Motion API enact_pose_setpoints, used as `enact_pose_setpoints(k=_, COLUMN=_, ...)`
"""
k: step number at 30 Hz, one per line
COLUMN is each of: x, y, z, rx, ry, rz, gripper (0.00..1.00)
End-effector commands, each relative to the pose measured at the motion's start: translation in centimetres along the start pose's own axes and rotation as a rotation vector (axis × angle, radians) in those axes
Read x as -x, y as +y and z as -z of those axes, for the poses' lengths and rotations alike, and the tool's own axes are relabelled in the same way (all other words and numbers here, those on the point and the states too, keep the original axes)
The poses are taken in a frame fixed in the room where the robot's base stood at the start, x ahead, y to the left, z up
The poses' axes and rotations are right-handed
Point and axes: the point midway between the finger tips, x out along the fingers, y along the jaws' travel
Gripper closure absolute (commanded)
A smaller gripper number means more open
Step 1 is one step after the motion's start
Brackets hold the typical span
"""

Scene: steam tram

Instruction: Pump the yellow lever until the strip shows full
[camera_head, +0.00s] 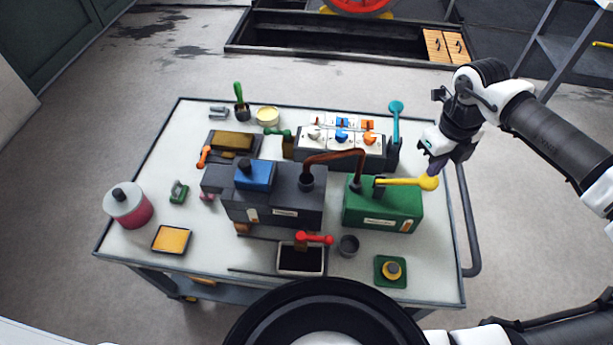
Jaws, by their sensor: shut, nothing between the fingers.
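The yellow lever (400,182) sticks out to the right from the top of a green box (384,214) on the cart. It lies roughly level and ends in a round yellow knob.
A dark grey machine (289,207) stands left of the green box, joined by a brown pipe (334,154). A teal lever (396,110) stands behind, near my gripper. A red-handled valve (314,239) and grey cup (348,246) are in front. The cart's rail (469,225) runs along the right.

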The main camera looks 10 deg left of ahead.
Motion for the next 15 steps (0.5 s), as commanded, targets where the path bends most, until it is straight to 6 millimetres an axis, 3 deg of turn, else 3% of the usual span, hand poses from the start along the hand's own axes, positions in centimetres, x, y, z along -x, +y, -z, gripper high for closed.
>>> enact_pose_setpoints(k=15, x=-3.1, y=0.0, z=0.0, rx=0.000, ry=0.001, rz=0.000, gripper=1.00)
